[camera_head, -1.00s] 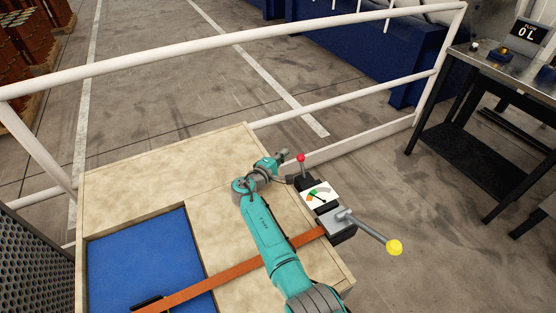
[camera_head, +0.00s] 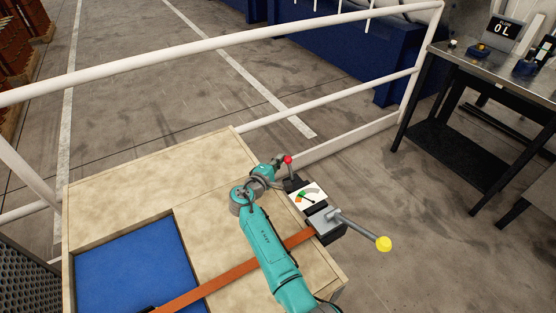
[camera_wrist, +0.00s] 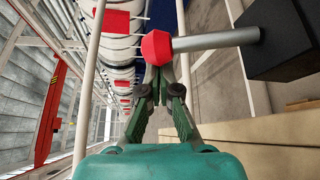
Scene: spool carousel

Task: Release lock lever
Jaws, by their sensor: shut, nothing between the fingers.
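A small lever with a red knob (camera_head: 287,159) stands up from the far end of a black device at the crate's right edge. I take it for the lock lever. My gripper (camera_head: 279,160) is beside the red knob, on its left. In the wrist view my gripper (camera_wrist: 158,78) is shut and empty, its fingertips right at the red knob (camera_wrist: 156,47) and partly hidden behind it. I cannot tell whether they touch. The lever's grey rod (camera_wrist: 215,40) runs right to a black block (camera_wrist: 285,45).
The device carries a dial gauge (camera_head: 307,196) and a longer handle with a yellow knob (camera_head: 383,244). An orange strap (camera_head: 232,274) crosses the wooden crate (camera_head: 140,180) to it. A white railing (camera_head: 240,36) runs behind. A bench (camera_head: 480,62) stands at right.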

